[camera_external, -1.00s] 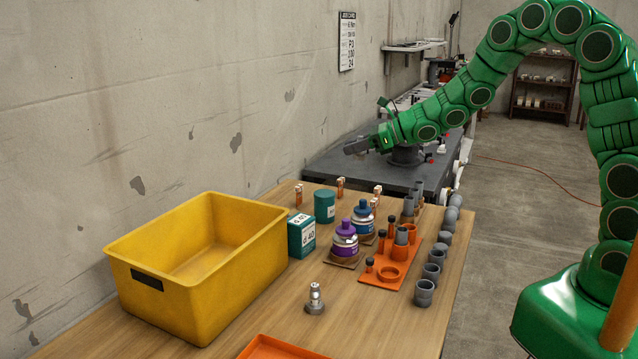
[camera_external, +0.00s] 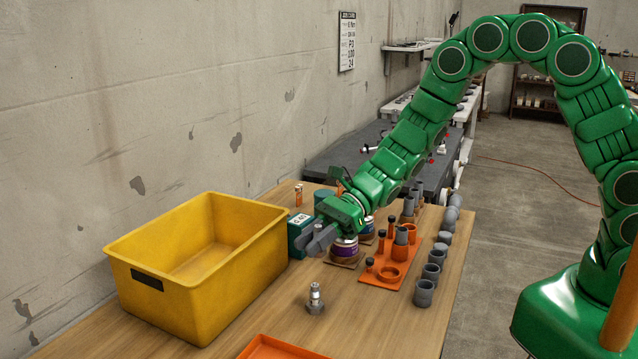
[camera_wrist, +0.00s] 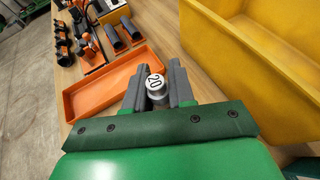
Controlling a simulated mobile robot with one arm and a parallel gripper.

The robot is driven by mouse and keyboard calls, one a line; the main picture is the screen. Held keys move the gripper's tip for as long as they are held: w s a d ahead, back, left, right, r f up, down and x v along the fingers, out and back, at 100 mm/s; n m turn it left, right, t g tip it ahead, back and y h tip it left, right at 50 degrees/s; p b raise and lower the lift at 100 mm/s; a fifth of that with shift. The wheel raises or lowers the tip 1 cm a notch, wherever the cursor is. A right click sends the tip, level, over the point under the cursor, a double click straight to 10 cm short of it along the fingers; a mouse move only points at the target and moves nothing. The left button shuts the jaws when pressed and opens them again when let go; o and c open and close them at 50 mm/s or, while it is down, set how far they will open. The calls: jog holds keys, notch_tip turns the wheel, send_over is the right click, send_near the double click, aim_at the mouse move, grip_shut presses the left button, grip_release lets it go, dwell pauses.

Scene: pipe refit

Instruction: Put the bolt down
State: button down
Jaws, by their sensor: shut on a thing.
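My gripper (camera_external: 318,242) is over the table near the yellow bin, its fingers pointing down and toward the bin side. In the wrist view my gripper (camera_wrist: 157,92) is shut on the bolt (camera_wrist: 156,84), whose round pale end marked 20 faces the camera between the fingers. In the external view the held bolt cannot be made out. A separate silver fitting (camera_external: 315,298) with a grey foot stands upright on the table (camera_external: 385,325), below and apart from the gripper.
The yellow bin (camera_external: 125,252) is at the left. An orange tray (camera_external: 272,346) lies at the front edge. Bare table lies around the silver fitting.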

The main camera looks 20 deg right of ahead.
jog(key=s+a+f+n+g+h, duration=0.1)
jog(key=s+a+n+g, duration=0.1)
jog(key=s, duration=0.5)
send_over(249, 336)
jog(key=f, duration=0.9)
jog(key=shift+s+d+f, duration=0.1)
jog(key=shift+d+f, duration=0.05)
jog(key=shift+d, duration=0.25)
jog(key=shift+a+f, duration=0.35)
jog(key=shift+f, duration=1.75)
jog(key=c, duration=1.2)
grip_release()
jog(key=shift+f, duration=0.15)
jog(key=shift+c, duration=0.2)
